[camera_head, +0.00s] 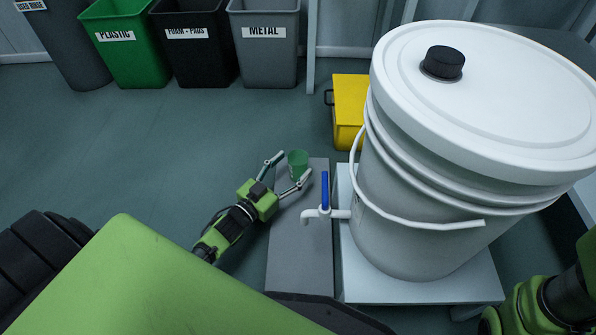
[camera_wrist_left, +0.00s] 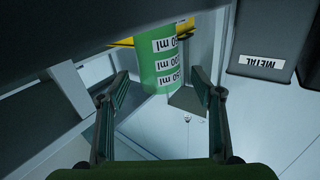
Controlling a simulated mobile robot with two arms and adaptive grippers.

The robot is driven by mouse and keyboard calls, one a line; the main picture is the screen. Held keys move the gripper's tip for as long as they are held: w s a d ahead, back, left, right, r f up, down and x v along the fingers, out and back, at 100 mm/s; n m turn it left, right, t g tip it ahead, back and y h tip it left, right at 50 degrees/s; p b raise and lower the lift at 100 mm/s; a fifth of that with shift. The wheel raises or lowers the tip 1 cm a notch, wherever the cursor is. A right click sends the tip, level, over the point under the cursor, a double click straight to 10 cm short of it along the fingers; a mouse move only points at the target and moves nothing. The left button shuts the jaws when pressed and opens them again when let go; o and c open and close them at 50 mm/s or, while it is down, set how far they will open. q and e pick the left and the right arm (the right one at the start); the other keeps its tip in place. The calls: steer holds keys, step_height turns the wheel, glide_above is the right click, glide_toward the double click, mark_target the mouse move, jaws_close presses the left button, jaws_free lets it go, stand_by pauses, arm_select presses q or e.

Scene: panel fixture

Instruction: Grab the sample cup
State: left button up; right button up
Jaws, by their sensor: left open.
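The green sample cup (camera_head: 298,164) stands near the far end of a grey shelf (camera_head: 300,255) beside the white bucket. My left gripper (camera_head: 291,172) is open, with a finger on either side of the cup in the head view. In the left wrist view the cup (camera_wrist_left: 168,65), marked with white volume labels, is ahead of my open fingers (camera_wrist_left: 160,100) and near the gap between them. I cannot tell whether a finger touches it. Part of my right arm shows at the lower right of the head view; its gripper is out of sight.
A large white bucket (camera_head: 415,235) with a spigot and blue handle (camera_head: 325,188) stands right of the shelf. A yellow box (camera_head: 349,105) is behind. Plastic (camera_head: 125,55), foam-pads and metal bins (camera_head: 266,55) line the back. The floor to the left is clear.

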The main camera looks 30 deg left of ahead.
mark_target(291, 167)
arm_select(q)
steer(key=shift+w+d+f+b, duration=0.1)
steer(key=shift+w+b, duration=0.2)
steer(key=shift+w, duration=0.3)
steer(key=shift+w+d+f+b, duration=0.1)
steer(key=shift+w+b, duration=0.2)
steer(key=shift+w, duration=0.3)
steer(key=shift+w+r, duration=0.15)
steer(key=shift+w, duration=0.15)
steer(key=shift+c, duration=0.4)
steer(key=c, duration=0.8)
steer(key=shift+c, duration=0.2)
steer(key=shift+r, duration=0.2)
